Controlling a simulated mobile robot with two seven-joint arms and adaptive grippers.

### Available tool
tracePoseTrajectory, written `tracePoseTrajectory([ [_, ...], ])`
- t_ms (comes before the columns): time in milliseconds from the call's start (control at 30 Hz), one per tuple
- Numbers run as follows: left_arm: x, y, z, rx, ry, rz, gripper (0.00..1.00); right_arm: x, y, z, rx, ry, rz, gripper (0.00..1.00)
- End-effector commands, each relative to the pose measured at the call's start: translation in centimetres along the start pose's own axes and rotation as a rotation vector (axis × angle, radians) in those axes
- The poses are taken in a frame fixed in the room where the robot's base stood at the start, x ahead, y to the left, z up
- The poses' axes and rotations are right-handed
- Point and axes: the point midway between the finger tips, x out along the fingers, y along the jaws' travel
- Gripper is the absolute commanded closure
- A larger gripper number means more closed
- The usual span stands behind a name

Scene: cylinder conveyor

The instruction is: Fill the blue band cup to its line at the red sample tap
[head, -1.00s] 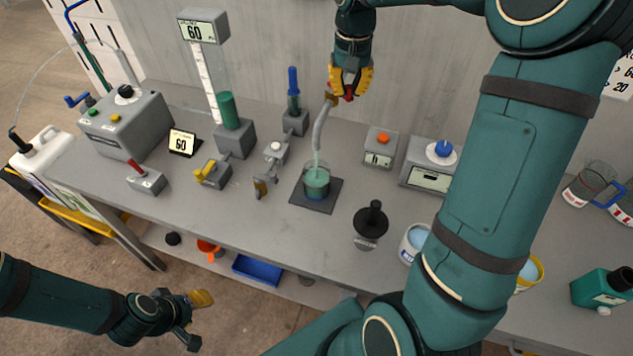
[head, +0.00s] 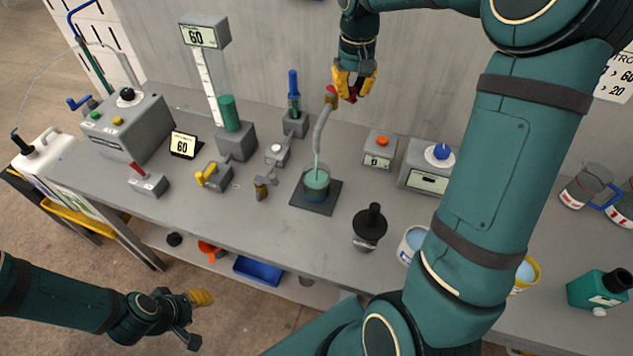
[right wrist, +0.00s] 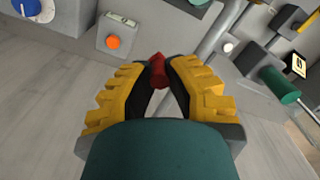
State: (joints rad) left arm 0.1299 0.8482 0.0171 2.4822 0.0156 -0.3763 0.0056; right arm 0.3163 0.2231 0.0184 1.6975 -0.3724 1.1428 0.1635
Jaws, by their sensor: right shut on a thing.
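The cup (head: 317,188) is clear with a blue band near its bottom and stands upright on a dark square pad (head: 328,204). Green liquid stands in it; I cannot make out the fill line. A thin pale green stream (head: 317,163) runs into it from the grey curved spout (head: 321,128) above. My right gripper (head: 352,92) is shut on the red tap handle (head: 349,97) at the top of the spout. The handle also shows between the fingers in the right wrist view (right wrist: 157,72). My left gripper (head: 200,310) is away in front of the bench, its fingers unclear.
A black-topped container (head: 369,228) stands right of the pad. A brass fitting (head: 263,187) and a yellow-handled valve (head: 213,176) are to the left. An orange-button box (head: 379,148) stands behind right. My right arm covers part of the bench's right side.

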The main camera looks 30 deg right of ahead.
Motion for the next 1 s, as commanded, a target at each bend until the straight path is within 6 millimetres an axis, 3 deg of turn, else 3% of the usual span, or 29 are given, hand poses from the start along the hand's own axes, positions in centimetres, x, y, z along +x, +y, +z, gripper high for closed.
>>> tracePoseTrajectory([
  [700,-3.0,1.1,-0.4,0.0,0.0,0.0,0.53,-0.1,2.1,-1.8,-0.461,-0.002,0.001,1.0],
  [967,-2.9,1.1,-0.4,0.0,0.0,0.0,0.53,0.1,2.2,-1.9,-0.486,0.0,0.003,1.0],
  [1000,-2.9,1.1,-0.4,0.0,0.0,0.0,0.53,0.1,2.2,-1.9,-0.485,0.0,0.003,0.7],
])
